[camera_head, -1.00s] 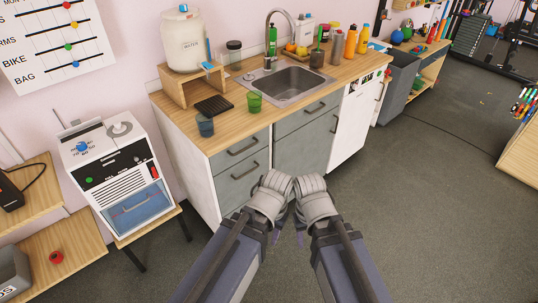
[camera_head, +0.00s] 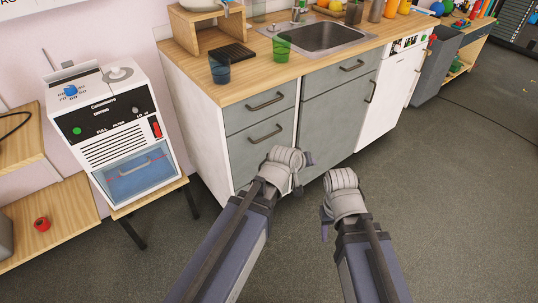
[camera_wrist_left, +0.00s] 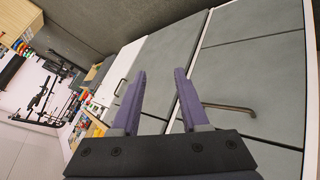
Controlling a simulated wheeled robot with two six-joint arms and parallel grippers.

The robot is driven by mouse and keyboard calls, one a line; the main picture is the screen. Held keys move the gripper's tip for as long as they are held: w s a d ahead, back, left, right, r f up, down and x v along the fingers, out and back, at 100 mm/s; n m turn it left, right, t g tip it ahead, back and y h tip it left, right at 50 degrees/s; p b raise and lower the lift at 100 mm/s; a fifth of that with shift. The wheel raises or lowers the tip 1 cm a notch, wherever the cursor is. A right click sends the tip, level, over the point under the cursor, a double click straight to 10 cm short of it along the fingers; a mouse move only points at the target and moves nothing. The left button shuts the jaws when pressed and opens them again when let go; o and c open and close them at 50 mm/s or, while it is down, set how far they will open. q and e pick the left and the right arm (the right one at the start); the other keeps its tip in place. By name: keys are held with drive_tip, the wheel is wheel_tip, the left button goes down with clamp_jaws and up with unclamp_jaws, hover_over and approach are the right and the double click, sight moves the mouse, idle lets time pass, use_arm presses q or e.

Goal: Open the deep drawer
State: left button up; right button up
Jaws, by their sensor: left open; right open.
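The grey lower-left drawer (camera_head: 246,151) of the sink cabinet is shut and looks taller than the shallow grey drawer (camera_head: 236,117) above it. Its dark bar handle (camera_head: 266,134) runs across its upper part. My left gripper (camera_head: 302,176) is in front of the cabinet, below and right of that handle, apart from it. In the left wrist view its purple fingers (camera_wrist_left: 160,80) are spread and empty, facing grey fronts; a bar handle (camera_wrist_left: 230,108) lies right of them. My right gripper (camera_head: 325,222) is open over the floor, its fingers partly hidden by the wrist.
The wooden counter (camera_head: 240,84) carries a blue cup (camera_head: 220,70), a green cup (camera_head: 281,48) and a sink (camera_head: 330,37). A white machine (camera_head: 110,130) stands on a small table at left. The floor (camera_head: 440,200) to the right is clear.

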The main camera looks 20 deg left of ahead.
use_arm(q)
drive_tip(key=w+a+f+n+t+b, duration=0.5)
drive_tip(key=w+a+f+b, duration=0.15)
drive_tip(key=b, duration=0.55)
drive_tip(key=n+t+y+b, duration=0.55)
drive_tip(key=n+b, duration=0.35)
drive_tip(key=b, duration=0.3)
approach(269, 136)
drive_tip(key=w, duration=0.3)
drive_tip(key=shift+t+h, duration=0.25)
drive_tip(key=w, duration=0.2)
drive_tip(key=w+a, duration=0.1)
drive_tip(key=w, duration=0.4)
drive_tip(key=shift+w+a+r+p, duration=0.1)
drive_tip(key=shift+a+r+p, duration=0.2)
drive_tip(key=shift+a+p, duration=0.1)
drive_tip(key=shift+c, duration=0.3)
clamp_jaws()
